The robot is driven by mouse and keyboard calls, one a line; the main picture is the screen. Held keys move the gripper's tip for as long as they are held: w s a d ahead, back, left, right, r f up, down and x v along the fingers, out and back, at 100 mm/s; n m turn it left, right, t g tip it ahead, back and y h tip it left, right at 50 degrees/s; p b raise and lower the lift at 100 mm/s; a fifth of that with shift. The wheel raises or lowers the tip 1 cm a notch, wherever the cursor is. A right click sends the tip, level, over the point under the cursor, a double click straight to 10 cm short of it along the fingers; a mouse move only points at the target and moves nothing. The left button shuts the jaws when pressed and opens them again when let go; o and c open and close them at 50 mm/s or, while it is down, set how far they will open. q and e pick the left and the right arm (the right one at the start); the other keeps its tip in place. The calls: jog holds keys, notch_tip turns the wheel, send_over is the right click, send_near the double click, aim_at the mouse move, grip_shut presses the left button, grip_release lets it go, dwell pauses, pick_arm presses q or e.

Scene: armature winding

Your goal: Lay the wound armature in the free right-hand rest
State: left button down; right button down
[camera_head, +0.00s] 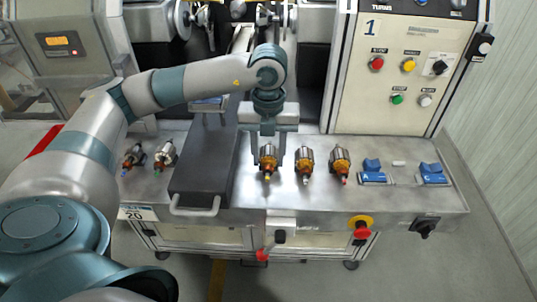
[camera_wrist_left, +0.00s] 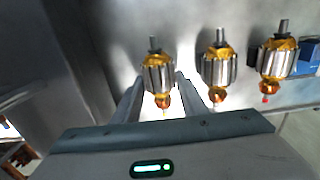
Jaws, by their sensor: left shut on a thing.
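My left gripper (camera_head: 268,158) points down at the bench and is shut on an armature (camera_head: 268,163) with orange windings and a yellow tip. In the left wrist view the fingers (camera_wrist_left: 156,92) stand on both sides of this armature's steel core (camera_wrist_left: 158,75). It is the leftmost of three in a row; I cannot tell whether it is clear of the bench. Two blue rests stand on the right of the bench, a left one (camera_head: 373,173) and a right one (camera_head: 432,174). Both look empty. My right gripper is not in view.
Two more armatures, a middle one (camera_head: 305,163) and a right one (camera_head: 340,162), stand close beside the held one. Two others (camera_head: 133,157) (camera_head: 164,155) lie left of the dark long cover (camera_head: 203,175). A control cabinet (camera_head: 390,65) rises behind the rests.

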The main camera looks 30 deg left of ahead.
pick_arm(q)
jog(key=c, duration=1)
grip_release()
jog(key=shift+f, duration=0.1)
jog(key=shift+r+b, duration=0.35)
jog(key=shift+r, duration=0.35)
jog(key=shift+r+b, duration=1.1)
jog(key=shift+r, duration=6.95)
